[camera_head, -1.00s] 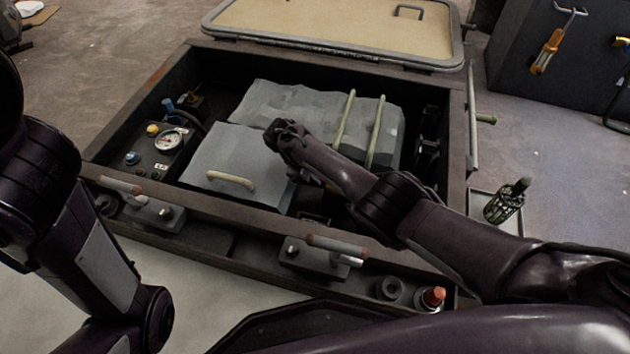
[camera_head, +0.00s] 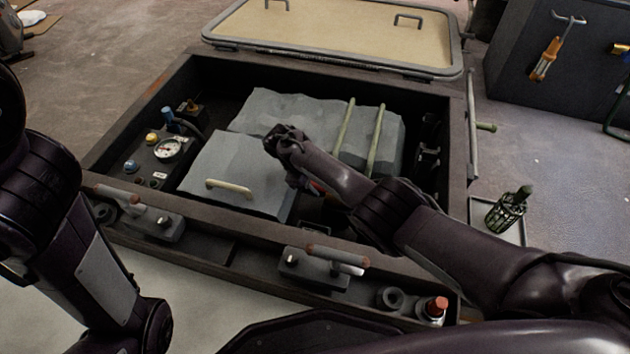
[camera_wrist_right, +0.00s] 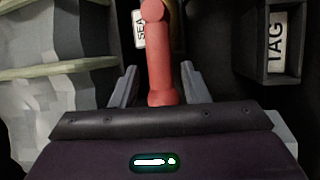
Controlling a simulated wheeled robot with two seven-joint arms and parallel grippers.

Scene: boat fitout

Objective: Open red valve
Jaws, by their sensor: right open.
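The red valve's lever (camera_wrist_right: 160,55) stands upright in the right wrist view, beside a white label reading "SEA" (camera_wrist_right: 139,30). My right gripper (camera_wrist_right: 158,82) is open, with one grey finger on each side of the lever. I cannot tell whether either finger touches it. In the head view a small red patch of the valve (camera_head: 316,188) shows below my right forearm, inside the open hatch; the arm hides most of it and the fingers. My left arm comes in at the left, outside the hatch, and its gripper is out of frame.
The hatch's dark frame (camera_head: 240,238) surrounds grey boxes (camera_head: 235,165) and a gauge panel (camera_head: 165,150). A TAG-labelled bracket (camera_wrist_right: 276,45) stands close right of the lever. The lid (camera_head: 330,30) is open at the back.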

